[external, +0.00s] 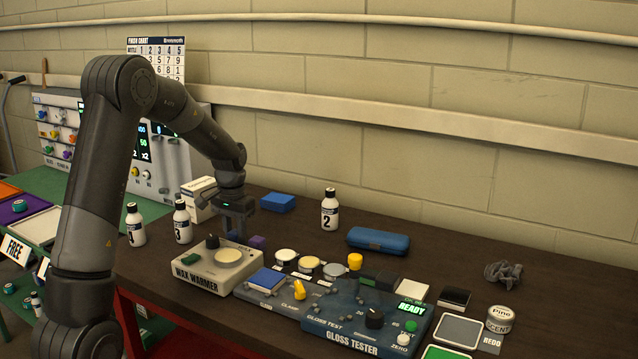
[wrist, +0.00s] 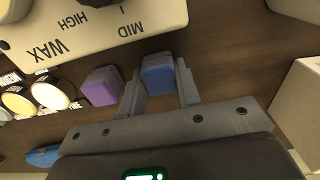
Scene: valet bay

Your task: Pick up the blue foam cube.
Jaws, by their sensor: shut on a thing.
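The blue foam cube (wrist: 157,74) sits between the two fingers of my gripper (wrist: 159,84) in the wrist view. My gripper is shut on it, one finger along each side. In the external view my gripper (external: 237,226) points down just behind the wax warmer, low over the table. The cube is hard to make out there, and I cannot tell whether it touches the table. A purple cube (wrist: 101,87) stands beside the left finger in the wrist view, apart from the blue one. It also shows right of my gripper in the external view (external: 257,242).
The cream wax warmer (external: 210,278) is close in front of my gripper. A white box (external: 197,200) and white bottles (external: 182,222) stand to the left. A flat blue block (external: 278,202) lies behind. The gloss tester (external: 365,318) and small round tins (external: 309,265) lie right.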

